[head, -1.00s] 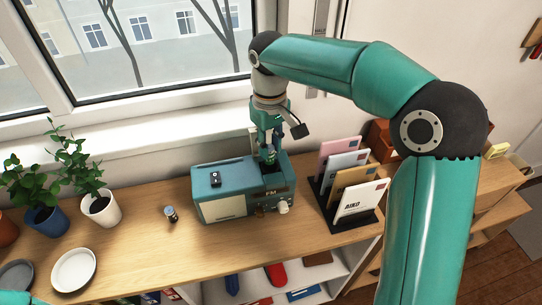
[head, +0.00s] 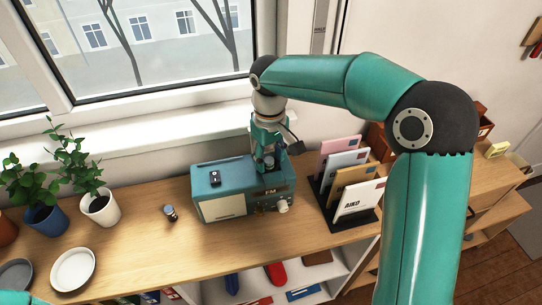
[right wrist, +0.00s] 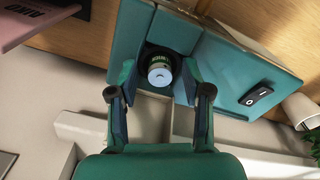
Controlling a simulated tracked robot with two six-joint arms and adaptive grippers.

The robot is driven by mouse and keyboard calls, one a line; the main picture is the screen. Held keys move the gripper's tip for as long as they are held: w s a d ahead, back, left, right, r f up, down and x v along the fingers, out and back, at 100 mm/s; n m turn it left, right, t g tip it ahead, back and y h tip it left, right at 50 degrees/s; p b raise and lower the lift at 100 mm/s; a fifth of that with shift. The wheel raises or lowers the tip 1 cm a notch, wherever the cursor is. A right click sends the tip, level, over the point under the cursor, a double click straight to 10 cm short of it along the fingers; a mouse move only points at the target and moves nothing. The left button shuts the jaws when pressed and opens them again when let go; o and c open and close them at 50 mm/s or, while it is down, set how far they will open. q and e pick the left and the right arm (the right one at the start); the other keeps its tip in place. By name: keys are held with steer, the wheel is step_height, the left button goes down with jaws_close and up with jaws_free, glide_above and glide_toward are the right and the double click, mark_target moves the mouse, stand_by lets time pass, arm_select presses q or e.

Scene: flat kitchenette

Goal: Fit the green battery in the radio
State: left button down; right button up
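The teal radio (head: 225,192) stands on the wooden counter below the window, and it fills the upper middle of the right wrist view (right wrist: 215,70). The green battery (right wrist: 160,70) stands end-up in the radio's dark open compartment (right wrist: 165,52), with its pale end facing the wrist camera and part of its green label showing. My right gripper (right wrist: 158,78) is over the compartment with its fingers spread on either side of the battery, gaps showing. In the head view my right gripper (head: 268,163) hides most of the compartment. My left gripper is out of view.
A small dark cylinder with a light top (head: 170,212) stands left of the radio. A letter rack (head: 350,190) with several cards stands close on the right. Potted plants (head: 100,207) and a white plate (head: 73,269) are at the left.

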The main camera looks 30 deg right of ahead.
mark_target(270, 160)
step_height(270, 160, up, 13)
steer(key=shift+f+p, duration=0.2)
steer(key=shift+p, duration=0.25)
stand_by(0.3)
stand_by(0.4)
